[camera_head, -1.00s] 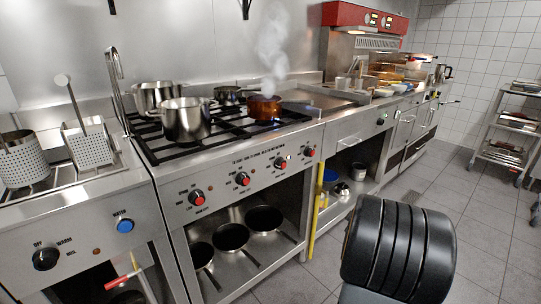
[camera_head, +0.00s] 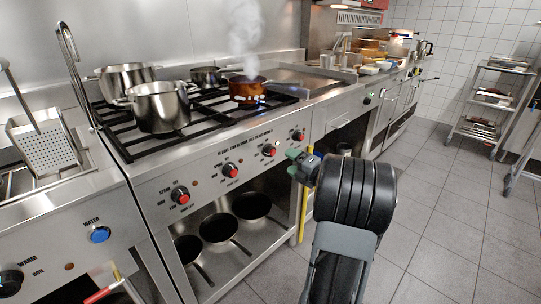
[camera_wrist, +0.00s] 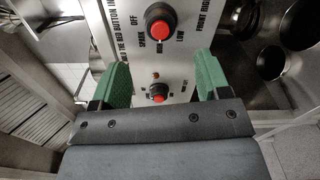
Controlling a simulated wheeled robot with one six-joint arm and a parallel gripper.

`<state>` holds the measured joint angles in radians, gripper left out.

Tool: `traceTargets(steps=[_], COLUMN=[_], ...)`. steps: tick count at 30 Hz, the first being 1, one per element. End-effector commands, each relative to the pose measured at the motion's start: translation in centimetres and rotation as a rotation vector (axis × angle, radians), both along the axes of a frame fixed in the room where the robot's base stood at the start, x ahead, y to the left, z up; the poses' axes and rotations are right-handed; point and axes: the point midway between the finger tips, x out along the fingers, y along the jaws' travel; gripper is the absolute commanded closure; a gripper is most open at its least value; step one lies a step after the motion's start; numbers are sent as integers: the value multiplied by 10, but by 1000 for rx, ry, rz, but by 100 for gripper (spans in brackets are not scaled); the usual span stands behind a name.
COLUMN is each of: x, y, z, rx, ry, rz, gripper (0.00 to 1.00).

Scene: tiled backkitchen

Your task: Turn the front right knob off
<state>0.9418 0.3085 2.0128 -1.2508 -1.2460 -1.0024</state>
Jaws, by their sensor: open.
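The steel stove front (camera_head: 140,195) carries a row of several black knobs with red centres. The rightmost knob (camera_head: 298,136) is just above my gripper (camera_head: 298,163), whose green fingertips are near the panel's right end. In the wrist view, my gripper (camera_wrist: 162,78) has its green fingers spread apart. A large knob (camera_wrist: 160,24) lies beyond the fingertips, with OFF, SPARK and LOW around it and partly cut-off "FRONT RIGH" lettering beside it. A smaller-looking knob (camera_wrist: 158,92) shows between the fingers. I see no contact with either knob.
A steaming brown pot (camera_head: 247,90) and steel pots (camera_head: 160,107) stand on the grates. Pans (camera_head: 217,230) lie on the open shelf below. A yellow upright pipe (camera_head: 307,205) runs below the panel's right end.

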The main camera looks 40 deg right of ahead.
Motion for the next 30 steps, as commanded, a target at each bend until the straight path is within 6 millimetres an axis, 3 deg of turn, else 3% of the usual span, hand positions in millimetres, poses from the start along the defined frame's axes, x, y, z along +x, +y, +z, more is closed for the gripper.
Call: traceTargets(steps=[6,15,30], x=[43,80,89], y=[10,16,17], z=[-2,-1,0], rx=[1,2,3], ry=[0,0,1], rz=[5,3,1], gripper=[31,31,32])
